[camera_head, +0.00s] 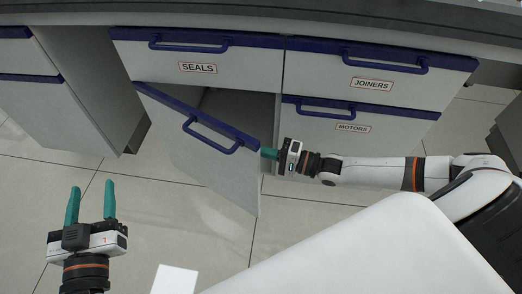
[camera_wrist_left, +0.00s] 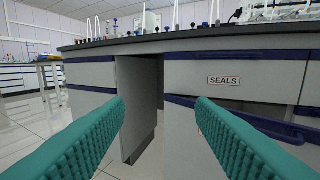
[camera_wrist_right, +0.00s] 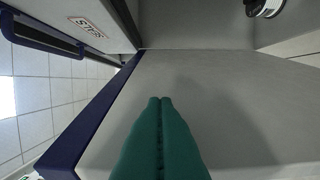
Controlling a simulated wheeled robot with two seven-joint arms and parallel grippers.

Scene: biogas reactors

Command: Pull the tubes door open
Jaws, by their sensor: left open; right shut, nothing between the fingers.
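The grey cabinet door (camera_head: 205,165) with a blue top edge and blue handle stands partly open below the SEALS drawer (camera_head: 215,70). It is hinged at its left, and its free right edge stands out from the cabinet. Its label is not visible. My right gripper (camera_head: 266,153) is shut and empty at the free edge, on the inner side. In the right wrist view the shut fingers (camera_wrist_right: 160,135) lie before a grey panel (camera_wrist_right: 215,110), seemingly the door's inner face; contact is unclear. My left gripper (camera_head: 90,203) is open and empty, away from the door at lower left.
The JOINERS drawer (camera_head: 375,75) and MOTORS front (camera_head: 350,113) are closed at the right, near my right arm. Another grey cabinet front (camera_head: 45,115) stands at the left beside an open knee space. The tiled floor (camera_head: 150,205) between my left gripper and the door is clear.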

